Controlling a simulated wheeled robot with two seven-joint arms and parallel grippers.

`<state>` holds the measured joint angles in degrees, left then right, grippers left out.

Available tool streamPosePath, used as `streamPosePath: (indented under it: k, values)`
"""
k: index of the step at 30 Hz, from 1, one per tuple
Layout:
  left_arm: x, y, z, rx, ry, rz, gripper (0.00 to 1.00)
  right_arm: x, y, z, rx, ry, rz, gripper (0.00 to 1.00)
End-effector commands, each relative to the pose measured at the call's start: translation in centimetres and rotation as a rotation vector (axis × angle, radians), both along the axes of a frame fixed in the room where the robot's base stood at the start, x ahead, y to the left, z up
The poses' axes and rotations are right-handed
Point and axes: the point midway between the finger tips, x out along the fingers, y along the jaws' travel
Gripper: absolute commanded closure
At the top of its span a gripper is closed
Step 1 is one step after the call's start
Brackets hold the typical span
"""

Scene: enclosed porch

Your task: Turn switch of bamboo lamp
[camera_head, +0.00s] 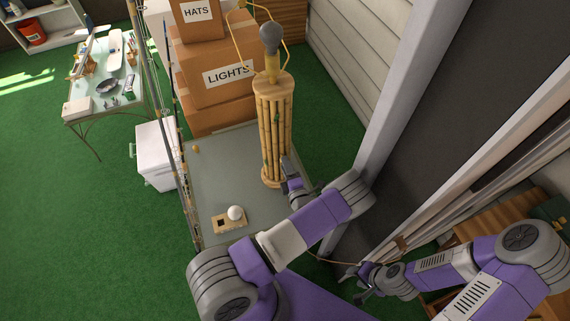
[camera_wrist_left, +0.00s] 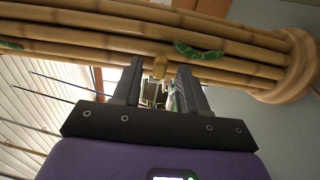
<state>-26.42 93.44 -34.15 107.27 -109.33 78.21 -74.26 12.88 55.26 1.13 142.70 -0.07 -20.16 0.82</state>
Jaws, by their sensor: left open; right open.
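The bamboo lamp (camera_head: 263,130) stands upright on a grey-green tabletop (camera_head: 215,175), with a grey bulb (camera_head: 270,38) on top. In the left wrist view its bamboo poles (camera_wrist_left: 120,38) run sideways, with green leaf shapes on them. A small brass-coloured knob, seemingly the switch (camera_wrist_left: 160,66), shows between the fingertips of my left gripper (camera_wrist_left: 160,74). My left gripper (camera_head: 287,168) is open at the lamp's lower right side; I cannot tell whether a finger touches the knob. My right gripper (camera_head: 364,284) is open and empty at the lower right, away from the lamp.
A white ball (camera_head: 235,212) sits on a small tan board (camera_head: 222,224) on the tabletop. Cardboard boxes (camera_head: 212,60) are stacked behind the lamp. A white cooler (camera_head: 155,158) stands left of the tabletop. A grey post (camera_head: 385,110) rises at the right. Open green floor (camera_head: 70,220) lies left.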

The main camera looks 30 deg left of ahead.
Motion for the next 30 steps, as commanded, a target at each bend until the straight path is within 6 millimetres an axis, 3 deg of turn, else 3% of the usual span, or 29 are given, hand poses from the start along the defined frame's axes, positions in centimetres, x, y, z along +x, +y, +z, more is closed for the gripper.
streamPosePath:
  k: [4,13,21,30]
  values:
    - [0.8,0.98,0.0,-0.002,-0.002,0.002,0.57,-0.01,0.0,-0.17,0.0,0.0,0.0,0.57]
    - [0.95,1.17,0.02,-0.002,-0.001,0.001,0.57,-0.01,0.0,-0.16,0.0,0.0,0.0,0.57]
    - [0.93,1.15,0.01,-0.002,-0.001,0.002,0.99,0.0,-0.01,-0.15,0.0,0.0,0.0,0.57]
    - [0.92,1.14,0.02,-0.01,-0.01,0.002,1.0,0.0,0.0,-0.14,0.0,0.0,0.0,0.57]
